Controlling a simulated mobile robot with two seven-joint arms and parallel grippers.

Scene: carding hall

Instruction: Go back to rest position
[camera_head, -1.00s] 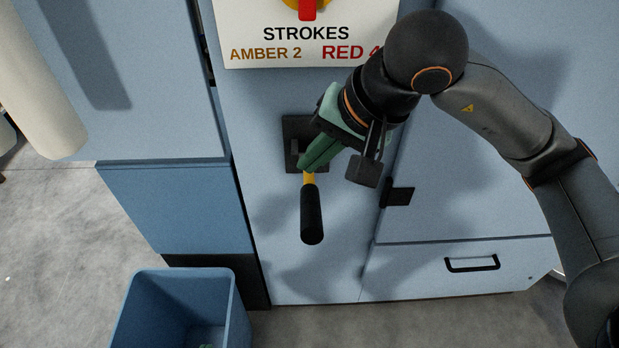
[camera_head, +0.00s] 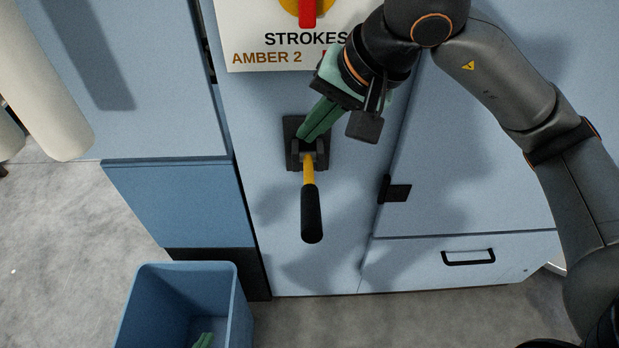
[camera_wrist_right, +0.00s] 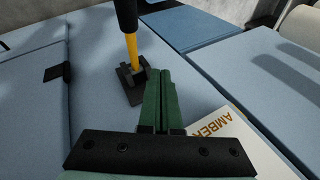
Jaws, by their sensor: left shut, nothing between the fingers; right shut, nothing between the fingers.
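A lever with a yellow shaft and black grip (camera_head: 312,215) hangs down from a black bracket (camera_head: 292,128) on the blue machine front. It also shows at the top of the right wrist view (camera_wrist_right: 132,45). My right gripper (camera_head: 302,138), with green fingers, is shut and empty. Its tips are at the bracket, just above the yellow shaft; I cannot tell whether they touch it. The closed fingers also show in the right wrist view (camera_wrist_right: 160,76). My left gripper (camera_head: 203,340) shows only its green fingertips at the bottom edge, over the bin; they are together.
A blue open bin (camera_head: 240,305) stands on the floor at lower left. A STROKES sign (camera_head: 245,35) with a red and yellow knob (camera_head: 307,12) is above the lever. A black latch (camera_head: 397,193) and a drawer handle (camera_head: 468,258) are to the right.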

